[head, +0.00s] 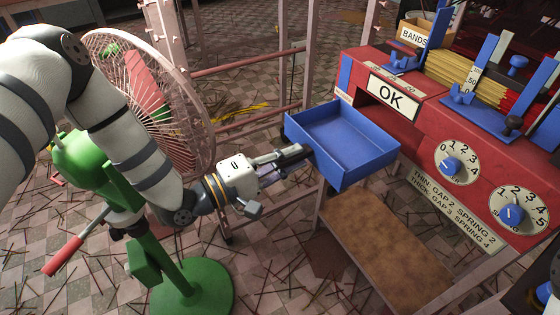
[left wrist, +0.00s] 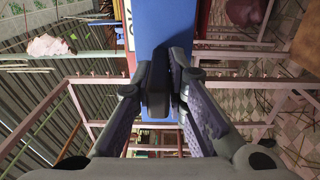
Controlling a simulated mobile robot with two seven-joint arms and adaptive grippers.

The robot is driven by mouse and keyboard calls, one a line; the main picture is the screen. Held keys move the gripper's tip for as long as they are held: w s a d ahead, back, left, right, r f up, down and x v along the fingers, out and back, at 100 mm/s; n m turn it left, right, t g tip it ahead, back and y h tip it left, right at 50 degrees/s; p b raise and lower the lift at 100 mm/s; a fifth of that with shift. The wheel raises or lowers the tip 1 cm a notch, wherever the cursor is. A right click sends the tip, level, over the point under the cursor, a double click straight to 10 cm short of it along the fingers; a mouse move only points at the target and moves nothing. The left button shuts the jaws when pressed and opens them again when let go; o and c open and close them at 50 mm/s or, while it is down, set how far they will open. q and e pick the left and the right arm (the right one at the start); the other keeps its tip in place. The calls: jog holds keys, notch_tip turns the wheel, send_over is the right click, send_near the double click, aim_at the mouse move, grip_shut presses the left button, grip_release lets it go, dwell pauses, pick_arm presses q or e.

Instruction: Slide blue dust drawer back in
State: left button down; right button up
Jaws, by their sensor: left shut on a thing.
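The blue dust drawer (head: 345,122) is an open, empty tray in front of the red machine (head: 430,135), just below the dark slot (head: 385,112) under the OK sign. I cannot tell whether its back end is inside the slot. My left gripper (head: 303,153) comes from the left and is shut at the drawer's near left side. In the left wrist view, the fingers (left wrist: 160,90) close on a dark handle-like part, with the blue drawer (left wrist: 163,28) beyond it. The exact contact is partly hidden by the fingers. My right gripper is not in view.
A green-based fan (head: 195,285) with a pinkish cage stands to the left, close to my left arm. A brown board (head: 385,245) lies below the drawer. Dials (head: 452,165) and bundles of sticks (head: 465,75) are on the machine. Pink frame rails (head: 250,62) stand behind.

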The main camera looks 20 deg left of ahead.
pick_arm(q)
jog(key=b, duration=0.2)
send_near(368, 126)
jog(key=shift+b+x, duration=1.2)
jog(key=shift+x, duration=0.45)
jog(key=shift+w+d, duration=0.25)
jog(key=shift+w, duration=0.35)
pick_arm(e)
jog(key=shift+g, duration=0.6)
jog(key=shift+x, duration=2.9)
pick_arm(q)
jog(key=shift+r, duration=0.1)
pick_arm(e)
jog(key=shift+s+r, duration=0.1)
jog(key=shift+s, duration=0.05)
pick_arm(q)
jog(key=shift+w+d+b, duration=0.1)
jog(key=shift+b, duration=0.2)
jog(key=shift+b+x, duration=1.5)
jog(key=shift+x, duration=1.1)
grip_release()
jog(key=shift+d, duration=0.1)
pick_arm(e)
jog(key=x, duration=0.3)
